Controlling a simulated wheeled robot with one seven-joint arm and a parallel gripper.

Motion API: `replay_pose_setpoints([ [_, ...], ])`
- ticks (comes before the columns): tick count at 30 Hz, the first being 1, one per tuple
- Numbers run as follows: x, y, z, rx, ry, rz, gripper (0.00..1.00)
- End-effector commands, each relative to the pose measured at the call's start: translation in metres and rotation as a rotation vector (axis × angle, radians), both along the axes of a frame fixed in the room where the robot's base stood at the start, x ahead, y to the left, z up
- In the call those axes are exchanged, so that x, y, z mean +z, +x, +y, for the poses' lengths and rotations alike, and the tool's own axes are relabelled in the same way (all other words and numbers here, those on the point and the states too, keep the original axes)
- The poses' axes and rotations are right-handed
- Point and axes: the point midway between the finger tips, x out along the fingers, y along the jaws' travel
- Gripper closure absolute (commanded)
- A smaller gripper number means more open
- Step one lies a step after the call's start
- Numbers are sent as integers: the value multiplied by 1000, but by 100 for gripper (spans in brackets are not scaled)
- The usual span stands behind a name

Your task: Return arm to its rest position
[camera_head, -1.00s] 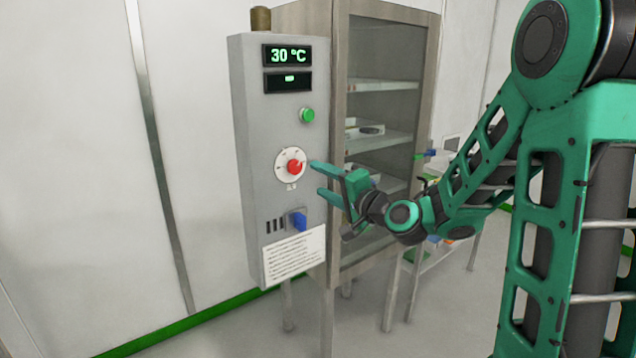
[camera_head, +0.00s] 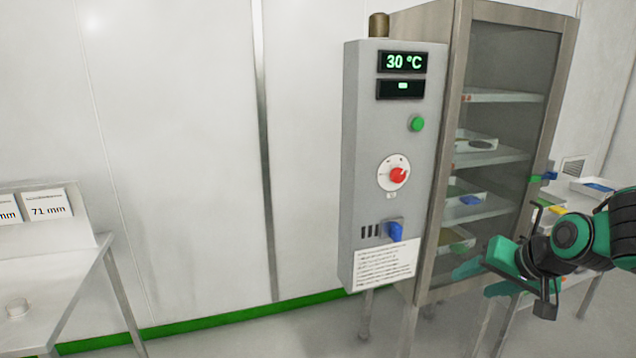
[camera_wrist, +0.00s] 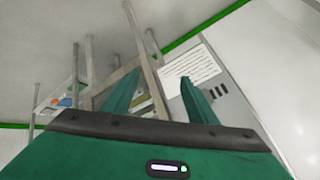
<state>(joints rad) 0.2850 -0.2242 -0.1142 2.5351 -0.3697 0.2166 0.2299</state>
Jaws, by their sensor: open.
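My green gripper (camera_head: 468,280) is at the lower right of the head view, in front of the lower part of the glass-fronted cabinet (camera_head: 432,215). Its jaws are open and empty, pointing left. In the wrist view the two fingers of my gripper (camera_wrist: 160,95) stand apart with nothing between them. The grey control box (camera_head: 365,150) on the cabinet's left side is apart from the fingers.
A white table (camera_head: 50,290) with cards, one reading 71 mm (camera_head: 49,208), stands at the left. A bench with a tray (camera_head: 598,188) is at the right, behind my arm. The cabinet's shelves hold trays. Floor and wall between the left table and the control box are clear.

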Motion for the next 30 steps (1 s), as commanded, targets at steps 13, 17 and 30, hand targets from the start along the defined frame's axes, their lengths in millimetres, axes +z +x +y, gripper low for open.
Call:
replay_pose_setpoints([
  [13,-14,-211,-71,-87,-133,583,47],
  [17,-12,-240,-71,-103,-112,660,47],
  [30,-11,-250,-71,-108,-103,685,47],
])
